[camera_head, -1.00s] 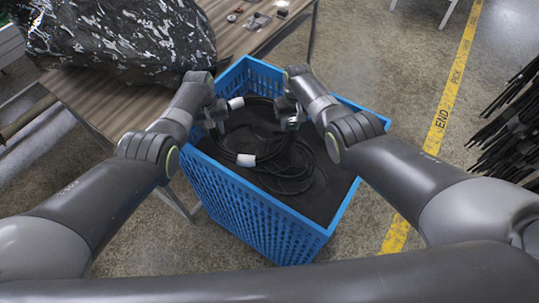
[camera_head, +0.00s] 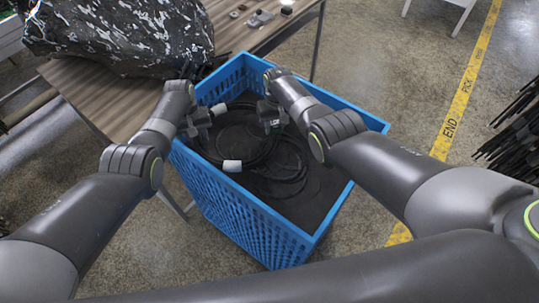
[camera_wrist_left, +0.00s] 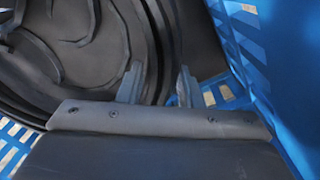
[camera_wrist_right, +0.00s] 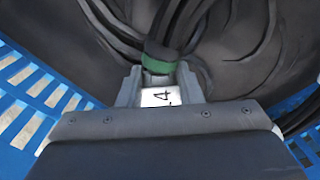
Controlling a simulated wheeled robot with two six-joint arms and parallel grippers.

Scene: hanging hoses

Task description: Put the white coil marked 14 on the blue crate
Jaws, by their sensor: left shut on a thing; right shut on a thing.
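A black looped hose coil (camera_head: 262,152) with white sleeves (camera_head: 232,165) lies within the blue crate (camera_head: 222,205). My right gripper (camera_head: 270,118) is inside the crate at the coil's far right side. In the right wrist view its fingers (camera_wrist_right: 160,88) are shut on the coil beside a green band (camera_wrist_right: 160,58) and a white label (camera_wrist_right: 161,97); a "4" is readable, the rest is partly hidden. My left gripper (camera_head: 197,122) is shut on the coil's left side near the crate's left wall. In the left wrist view black strands (camera_wrist_left: 155,60) pass between its fingers (camera_wrist_left: 158,88).
A wooden table (camera_head: 110,95) with a black-and-white wrapped bundle (camera_head: 120,35) stands against the crate's left and far side. Small parts (camera_head: 262,18) lie on the table. Dark rods (camera_head: 515,130) stand at the right. The floor right of the crate is clear, with a yellow line (camera_head: 465,90).

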